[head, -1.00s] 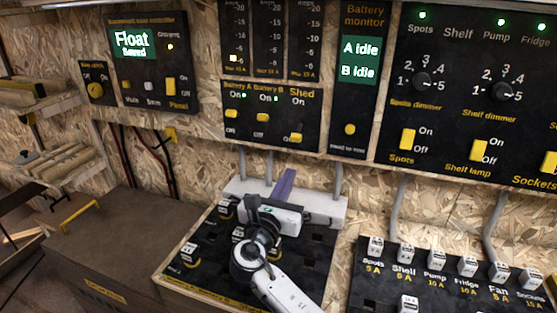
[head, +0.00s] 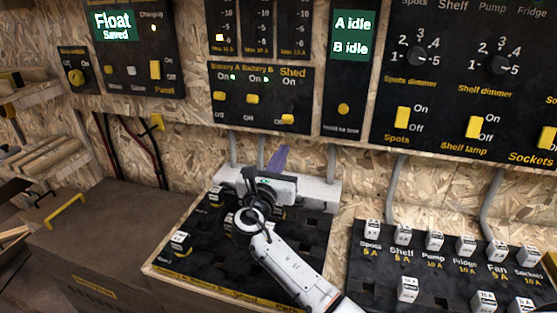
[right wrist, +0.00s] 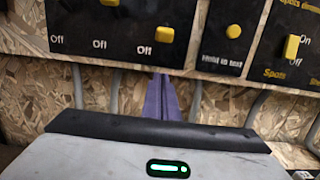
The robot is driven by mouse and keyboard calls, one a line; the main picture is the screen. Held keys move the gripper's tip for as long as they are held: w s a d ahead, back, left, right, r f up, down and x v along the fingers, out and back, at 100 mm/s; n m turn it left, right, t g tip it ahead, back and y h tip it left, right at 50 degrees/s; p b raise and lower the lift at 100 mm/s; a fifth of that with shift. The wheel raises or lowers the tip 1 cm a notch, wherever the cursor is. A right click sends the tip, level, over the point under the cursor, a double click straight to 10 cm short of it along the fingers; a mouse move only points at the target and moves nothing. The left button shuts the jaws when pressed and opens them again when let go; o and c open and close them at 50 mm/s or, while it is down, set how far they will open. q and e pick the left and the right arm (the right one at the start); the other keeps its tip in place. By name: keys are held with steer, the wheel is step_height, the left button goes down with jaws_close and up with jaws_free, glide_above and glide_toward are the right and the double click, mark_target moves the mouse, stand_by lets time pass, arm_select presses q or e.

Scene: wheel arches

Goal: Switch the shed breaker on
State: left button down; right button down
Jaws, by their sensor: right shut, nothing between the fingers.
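The shed breaker (head: 287,119) is a yellow toggle under the word Shed on the black breaker panel (head: 237,115). It sits lower than the Battery A (head: 219,96) and Battery B (head: 252,98) toggles. In the right wrist view the shed toggle (right wrist: 165,34) is beside the word Off. My right gripper (head: 280,152) has purple fingers, closed together and empty. They point up just below the panel, under the shed toggle, with a gap. The fingers also show below the toggle in the right wrist view (right wrist: 161,98). My left gripper is not in view.
A battery monitor (head: 354,40) reads A idle and B idle. A dimmer and switch panel (head: 450,110) hangs to the right. A sloped black board (head: 310,228) lies under my right arm. A fuse board (head: 380,280) stands at lower right. Grey conduits run down the chipboard wall.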

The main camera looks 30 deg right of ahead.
mark_target(290, 114)
steer(key=r, duration=0.1)
steer(key=w+d+r, duration=0.1)
steer(key=w+d+r+p, duration=0.1)
steer(key=r, duration=0.1)
steer(key=shift+w+d, duration=0.1)
steer(key=shift+d, duration=0.15)
steer(key=shift+r+p, duration=0.15)
steer(key=shift+p, duration=0.15)
